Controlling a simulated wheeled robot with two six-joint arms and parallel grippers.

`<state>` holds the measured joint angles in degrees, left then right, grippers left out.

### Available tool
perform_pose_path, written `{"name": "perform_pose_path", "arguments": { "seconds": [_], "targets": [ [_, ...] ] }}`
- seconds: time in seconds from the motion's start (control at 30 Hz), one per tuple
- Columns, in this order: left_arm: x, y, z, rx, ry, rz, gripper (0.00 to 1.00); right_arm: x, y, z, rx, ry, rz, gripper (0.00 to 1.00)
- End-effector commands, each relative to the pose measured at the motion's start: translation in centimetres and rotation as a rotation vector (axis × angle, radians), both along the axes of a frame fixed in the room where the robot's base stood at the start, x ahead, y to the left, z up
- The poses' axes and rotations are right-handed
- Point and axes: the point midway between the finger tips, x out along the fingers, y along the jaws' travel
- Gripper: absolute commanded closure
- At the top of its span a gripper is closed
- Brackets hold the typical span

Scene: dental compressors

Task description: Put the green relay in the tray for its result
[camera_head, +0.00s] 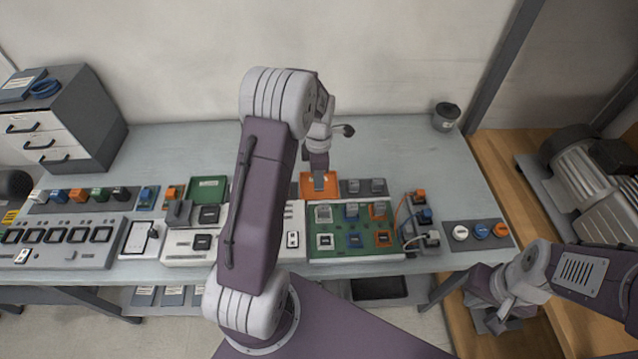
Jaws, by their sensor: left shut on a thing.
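My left gripper (319,168) reaches down over the orange tray (306,190) at the back middle of the bench. It is shut on a small relay, mostly hidden by the fingers, and its colour cannot be told. I cannot tell whether the relay touches the tray floor. A green tray (208,185) stands to the left, beyond the arm. A small green block (100,195) sits in the row on the left rack. My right gripper (490,292) hangs at the lower right, off the bench front, and its jaws are unclear.
A green board (352,254) with several relays stands in front of the orange tray.

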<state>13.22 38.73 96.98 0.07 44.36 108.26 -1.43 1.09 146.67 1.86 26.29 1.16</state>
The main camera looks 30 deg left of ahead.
Motion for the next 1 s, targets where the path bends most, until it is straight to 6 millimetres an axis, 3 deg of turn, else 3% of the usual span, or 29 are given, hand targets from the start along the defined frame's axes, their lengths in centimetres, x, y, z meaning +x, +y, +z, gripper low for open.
{"name": "perform_pose_path", "arguments": {
  "seconds": [0.23,0.63,0.67,0.73,1.0],
  "targets": [
    [-0.1,-0.1,-3.5,-0.001,0.003,0.0,1.0,0.0,0.0,0.4,0.0,0.0,0.0,1.0],
    [0.0,-0.1,-4.4,0.0,0.0,0.0,1.0,0.0,0.0,0.1,0.0,0.0,0.0,1.0],
    [0.0,-0.1,-4.4,0.0,0.0,0.0,0.71,0.0,0.0,0.1,0.0,0.0,0.0,1.0],
    [0.0,-0.1,-4.3,0.0,0.0,0.0,0.52,0.0,0.0,0.2,0.0,0.0,0.0,1.0],
    [0.0,-0.1,-4.3,0.0,0.0,0.0,0.52,0.0,0.0,0.2,0.0,0.0,0.0,1.0]
  ]
}}
